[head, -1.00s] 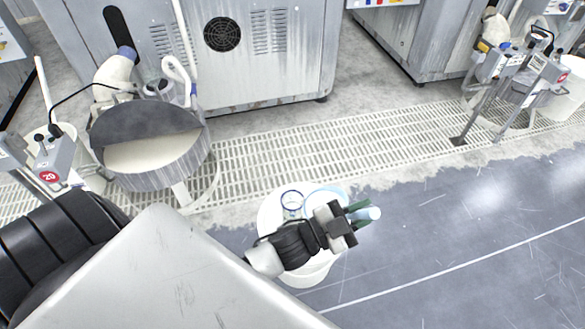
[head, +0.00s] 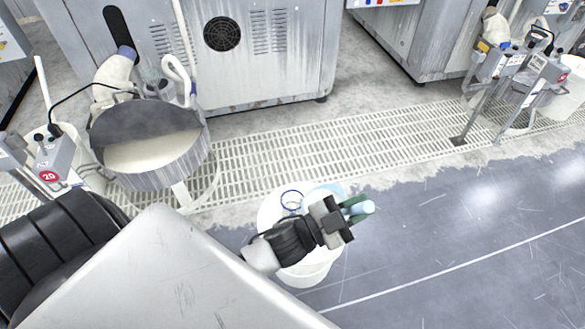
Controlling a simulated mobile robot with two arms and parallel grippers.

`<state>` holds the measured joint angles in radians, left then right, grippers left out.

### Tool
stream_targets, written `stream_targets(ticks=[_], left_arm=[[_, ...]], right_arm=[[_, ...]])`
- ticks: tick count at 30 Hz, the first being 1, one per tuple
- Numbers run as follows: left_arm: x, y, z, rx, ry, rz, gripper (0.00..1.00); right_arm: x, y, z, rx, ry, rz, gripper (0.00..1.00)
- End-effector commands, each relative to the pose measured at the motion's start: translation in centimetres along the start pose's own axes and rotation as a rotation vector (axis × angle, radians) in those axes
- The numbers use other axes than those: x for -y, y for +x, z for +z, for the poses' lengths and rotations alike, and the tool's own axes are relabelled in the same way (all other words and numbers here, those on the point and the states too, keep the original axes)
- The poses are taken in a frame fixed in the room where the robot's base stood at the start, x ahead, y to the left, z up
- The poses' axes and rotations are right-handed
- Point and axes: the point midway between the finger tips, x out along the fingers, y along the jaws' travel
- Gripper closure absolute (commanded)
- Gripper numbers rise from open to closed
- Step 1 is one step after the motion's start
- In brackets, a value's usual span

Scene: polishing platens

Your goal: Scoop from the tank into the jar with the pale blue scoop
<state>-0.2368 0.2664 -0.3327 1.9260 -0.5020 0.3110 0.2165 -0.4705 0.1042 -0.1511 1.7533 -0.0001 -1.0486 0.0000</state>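The tank (head: 150,178) is a round grey drum on legs at the left, half covered by a dark lid, with off-white liquid (head: 155,154) in its open front half. The jar (head: 291,197) is clear glass with a blue rim, upright on a round white top just behind my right gripper. My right gripper (head: 357,208) has green fingers and is shut on a pale blue rounded piece, which looks like the pale blue scoop (head: 367,207). It is held over the right edge of the white top; the rest is hidden. My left gripper is out of view.
The white round top (head: 268,212) also bears a pale blue round thing (head: 325,190), partly hidden by my gripper. A control box (head: 50,160) stands left of the tank. A grey machine (head: 265,70) stands behind. Pale grating (head: 330,140) and dark floor (head: 450,230) are clear.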

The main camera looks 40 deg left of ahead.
Motion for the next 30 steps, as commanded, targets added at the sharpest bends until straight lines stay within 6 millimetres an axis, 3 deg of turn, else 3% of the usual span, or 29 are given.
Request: stream_targets(ticks=[26,28,29,30], left_arm=[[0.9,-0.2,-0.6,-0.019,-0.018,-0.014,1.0],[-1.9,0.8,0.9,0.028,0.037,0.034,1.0],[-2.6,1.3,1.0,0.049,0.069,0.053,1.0],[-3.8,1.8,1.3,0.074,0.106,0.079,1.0]], right_arm=[[0.0,-0.2,-0.1,-0.001,0.0,0.0,1.0],[-0.1,-0.3,0.0,-0.002,-0.001,0.001,1.0],[-0.1,0.3,0.6,0.007,-0.002,0.001,1.0],[0.0,2.1,2.1,0.032,-0.004,0.0,1.0]])
